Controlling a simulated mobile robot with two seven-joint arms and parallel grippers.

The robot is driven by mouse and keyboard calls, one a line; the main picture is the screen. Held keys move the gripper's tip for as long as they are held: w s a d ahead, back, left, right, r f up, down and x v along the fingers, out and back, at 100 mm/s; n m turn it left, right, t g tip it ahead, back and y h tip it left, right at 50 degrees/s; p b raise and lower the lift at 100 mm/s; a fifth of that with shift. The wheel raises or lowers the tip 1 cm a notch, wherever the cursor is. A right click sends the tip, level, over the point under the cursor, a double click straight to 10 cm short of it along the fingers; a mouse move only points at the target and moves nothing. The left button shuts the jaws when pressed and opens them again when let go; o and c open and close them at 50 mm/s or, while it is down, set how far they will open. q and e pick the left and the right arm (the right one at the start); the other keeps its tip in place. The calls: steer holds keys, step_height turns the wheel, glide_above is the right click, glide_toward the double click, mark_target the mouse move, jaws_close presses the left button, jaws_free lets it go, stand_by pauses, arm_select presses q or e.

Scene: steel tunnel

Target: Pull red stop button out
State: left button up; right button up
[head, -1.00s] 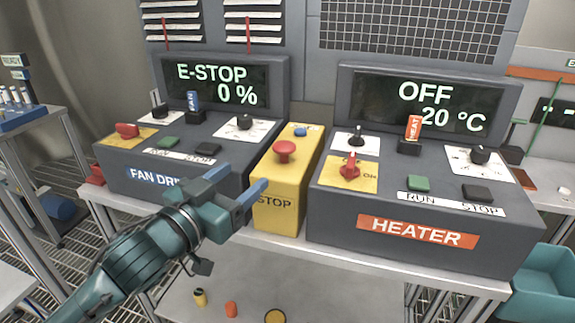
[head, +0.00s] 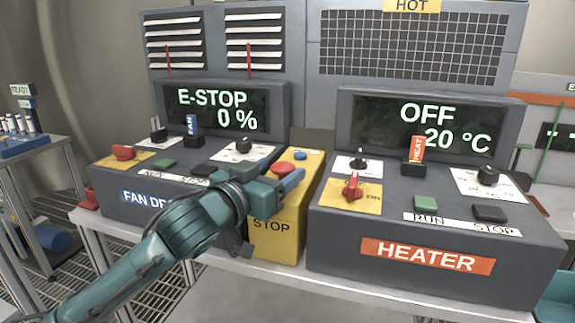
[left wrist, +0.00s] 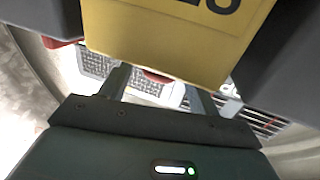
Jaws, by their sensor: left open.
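The red stop button (head: 283,167) sits on top of the yellow STOP box (head: 277,232) between the two grey consoles. My left gripper (head: 280,175) is open at the button, partly covering it in the head view. In the left wrist view, the left gripper's two fingers (left wrist: 160,88) stand apart with a sliver of the red button (left wrist: 157,76) between them. The yellow box (left wrist: 170,35) hides most of the button there. I cannot tell whether the fingers touch it. My right gripper is not in view.
The fan console (head: 115,180) on the left shows E-STOP and 0 % on its display. The heater console (head: 330,235) on the right shows OFF and 20 °C. It has a red switch (head: 352,187) near the box. A blue button (head: 300,155) lies just behind the red one.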

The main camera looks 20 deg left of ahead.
mark_target(290, 162)
arm_select(q)
steer(key=shift+x, duration=2.05)
steer(key=shift+c, duration=0.2)
jaws_close()
